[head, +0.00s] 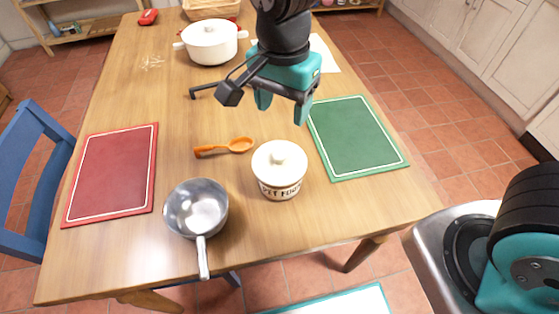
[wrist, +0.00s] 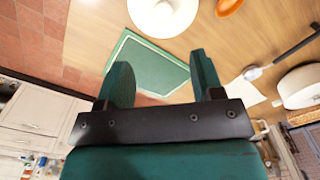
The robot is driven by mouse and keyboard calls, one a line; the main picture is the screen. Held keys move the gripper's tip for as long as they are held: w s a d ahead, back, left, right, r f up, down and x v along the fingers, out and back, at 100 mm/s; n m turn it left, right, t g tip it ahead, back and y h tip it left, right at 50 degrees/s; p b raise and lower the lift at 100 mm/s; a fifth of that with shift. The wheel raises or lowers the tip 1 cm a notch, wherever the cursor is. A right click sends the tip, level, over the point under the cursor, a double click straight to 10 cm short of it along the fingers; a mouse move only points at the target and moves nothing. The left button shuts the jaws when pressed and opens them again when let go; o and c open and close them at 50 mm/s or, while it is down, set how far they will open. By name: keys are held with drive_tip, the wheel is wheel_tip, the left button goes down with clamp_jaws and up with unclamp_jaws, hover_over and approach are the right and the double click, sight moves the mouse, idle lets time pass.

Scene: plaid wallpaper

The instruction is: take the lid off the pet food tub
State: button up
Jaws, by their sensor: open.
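The pet food tub (head: 280,188) is a cream pot with dark lettering, standing upright on the wooden table near its front edge. Its cream lid (head: 279,158), with a round knob on top, sits on it. In the wrist view the lid (wrist: 162,14) shows at the top edge, partly cut off. My gripper (head: 282,108) is open and empty, its fingers pointing down above the table, behind the tub and apart from it. Both fingers also show in the wrist view (wrist: 160,76), with nothing between them.
A green board (head: 356,137) lies right of the tub, an orange spoon (head: 226,147) to its left. A steel saucepan (head: 197,211) and red board (head: 112,175) are further left. A white lidded pot (head: 211,43) stands behind.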

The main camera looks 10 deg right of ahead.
hover_over(279, 154)
drive_tip(key=f, duration=0.7)
drive_tip(key=shift+s+d+f, duration=0.1)
drive_tip(key=shift+d+f, duration=0.15)
drive_tip(key=shift+d, duration=0.05)
drive_tip(key=shift+a+f, duration=0.15)
drive_tip(key=shift+f, duration=1.2)
drive_tip(key=shift+a+f, duration=0.15)
drive_tip(key=shift+f, duration=1.2)
drive_tip(key=c, duration=1)
